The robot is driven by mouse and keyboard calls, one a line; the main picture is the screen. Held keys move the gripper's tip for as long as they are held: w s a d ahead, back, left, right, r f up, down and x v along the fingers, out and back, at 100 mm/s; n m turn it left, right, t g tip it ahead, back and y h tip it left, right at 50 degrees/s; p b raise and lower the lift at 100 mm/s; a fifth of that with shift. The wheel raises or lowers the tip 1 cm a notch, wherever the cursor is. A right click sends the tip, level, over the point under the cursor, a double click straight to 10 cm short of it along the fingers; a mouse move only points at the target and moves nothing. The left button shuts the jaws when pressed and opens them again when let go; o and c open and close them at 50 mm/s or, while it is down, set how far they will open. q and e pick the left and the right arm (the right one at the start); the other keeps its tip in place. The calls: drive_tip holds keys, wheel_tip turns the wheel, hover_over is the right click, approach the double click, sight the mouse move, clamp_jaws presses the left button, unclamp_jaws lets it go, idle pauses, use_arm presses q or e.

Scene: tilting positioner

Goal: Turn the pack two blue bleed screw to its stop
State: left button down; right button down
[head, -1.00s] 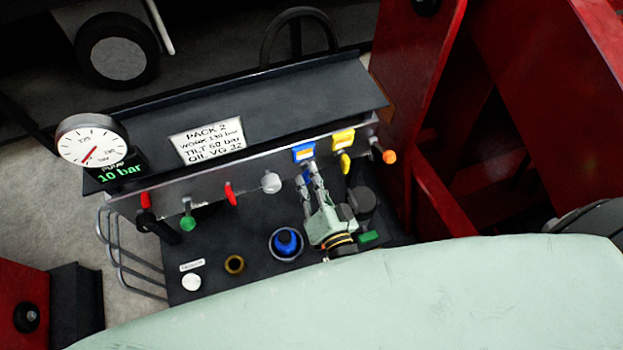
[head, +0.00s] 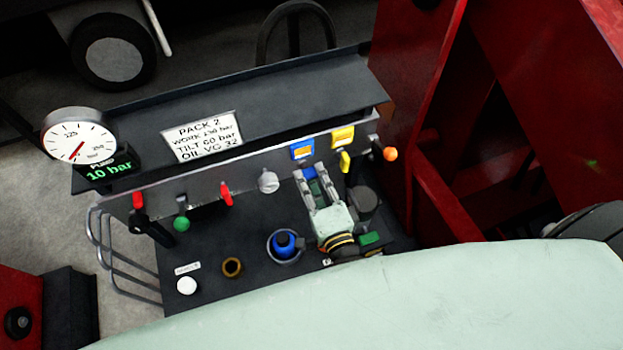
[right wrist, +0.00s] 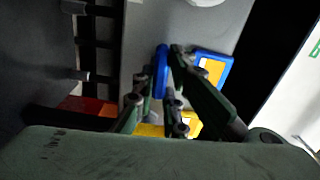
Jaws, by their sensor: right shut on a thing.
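Pack two's blue bleed screw shows as a small blue patch (head: 309,172) on the grey valve panel, under a blue-framed label (head: 302,149). It is mostly hidden by my right gripper (head: 309,178). In the right wrist view the screw is a flat blue handle (right wrist: 161,70) seen edge-on, between the fingers of my right gripper (right wrist: 162,78). The gripper is shut on it. How far the screw is turned cannot be read. My left gripper is in neither view.
A yellow tap (head: 345,162) hangs close right of the gripper, with an orange-tipped lever (head: 390,154) beyond. A white knob (head: 268,181) and red levers are to the left. A blue cap (head: 284,243) stands below. The gauge (head: 77,142) box reads 10 bar.

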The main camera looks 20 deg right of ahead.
drive_tip(key=shift+m, duration=0.5)
drive_tip(key=c, duration=1.8)
unclamp_jaws()
drive_tip(key=s, duration=1.2)
drive_tip(key=shift+d, duration=0.25)
